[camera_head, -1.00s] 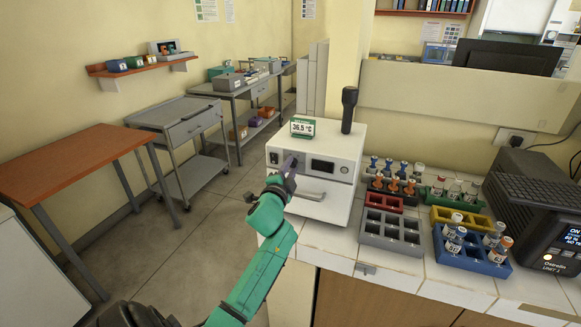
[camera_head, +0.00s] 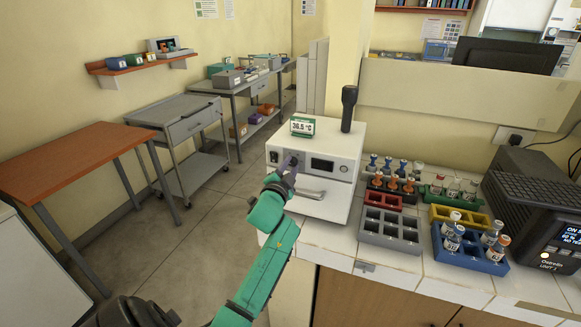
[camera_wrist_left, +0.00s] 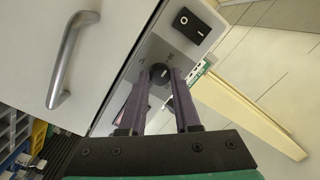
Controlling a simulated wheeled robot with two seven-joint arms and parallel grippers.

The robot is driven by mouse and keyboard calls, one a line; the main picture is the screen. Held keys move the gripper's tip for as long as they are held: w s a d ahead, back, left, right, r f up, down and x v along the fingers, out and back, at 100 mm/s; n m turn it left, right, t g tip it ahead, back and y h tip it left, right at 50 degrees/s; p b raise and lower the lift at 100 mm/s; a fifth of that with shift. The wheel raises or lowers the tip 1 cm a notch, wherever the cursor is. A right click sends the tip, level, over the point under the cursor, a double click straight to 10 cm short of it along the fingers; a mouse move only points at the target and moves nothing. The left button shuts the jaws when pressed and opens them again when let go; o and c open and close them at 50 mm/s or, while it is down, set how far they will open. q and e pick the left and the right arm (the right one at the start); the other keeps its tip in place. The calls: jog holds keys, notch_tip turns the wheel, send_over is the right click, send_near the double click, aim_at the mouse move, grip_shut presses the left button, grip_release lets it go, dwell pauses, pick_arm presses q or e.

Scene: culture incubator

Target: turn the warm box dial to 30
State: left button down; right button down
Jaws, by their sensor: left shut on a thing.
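The warm box (camera_head: 335,142) is a white unit on the bench, with a front handle, a dark display window and a small sign on top reading 36.5 °C. My left gripper (camera_head: 289,168) is at the left part of its front panel. In the left wrist view the two fingers of the left gripper (camera_wrist_left: 162,90) are shut on the round dark dial (camera_wrist_left: 159,73), with their tips at its sides. A black rocker switch (camera_wrist_left: 190,25) sits beside the dial. My right gripper is not in view.
A grey rack (camera_head: 390,232), a blue rack with vials (camera_head: 470,250) and other small racks stand right of the warm box. A black handled tool (camera_head: 348,108) stands on top of the box.

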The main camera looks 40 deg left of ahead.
pick_arm(q)
jog(key=c, duration=0.6)
grip_release()
jog(key=b+v, duration=0.3)
jog(key=v, duration=1.1)
jog(key=shift+s+d, duration=0.15)
jog(key=shift+s, duration=0.1)
jog(key=shift+f, duration=0.1)
